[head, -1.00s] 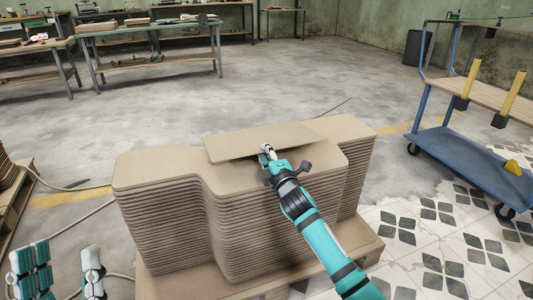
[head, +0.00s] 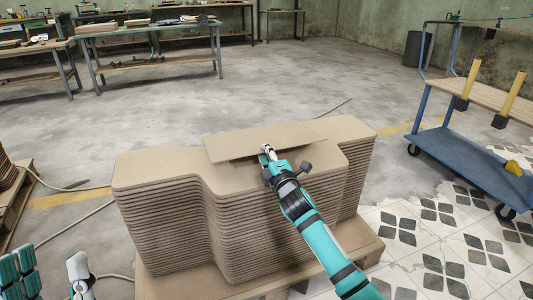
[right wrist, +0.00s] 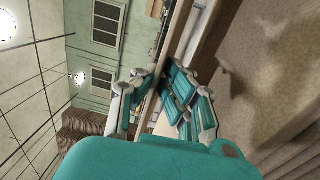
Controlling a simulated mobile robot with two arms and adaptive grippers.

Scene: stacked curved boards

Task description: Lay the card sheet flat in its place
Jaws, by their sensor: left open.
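The card sheet (head: 245,143) is a flat tan rectangle at the top middle of the stack of curved boards (head: 165,168). A dark shadow lies under its front edge, so that edge is raised off the top board; I cannot tell whether its back edge touches. My right gripper (head: 267,150) is at the sheet's front edge. In the right wrist view the sheet shows edge-on (right wrist: 176,40) between the fingers of the right gripper (right wrist: 157,82), which are closed on it. My left gripper (head: 52,272) is open and empty at the lower left, away from the stack.
The stack stands on a wooden pallet (head: 365,250). A blue trolley (head: 460,158) with yellow posts stands at the right. Another board stack on a pallet (head: 20,205) is at the left edge. Workbenches (head: 150,30) line the back. The floor behind the stack is mostly clear.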

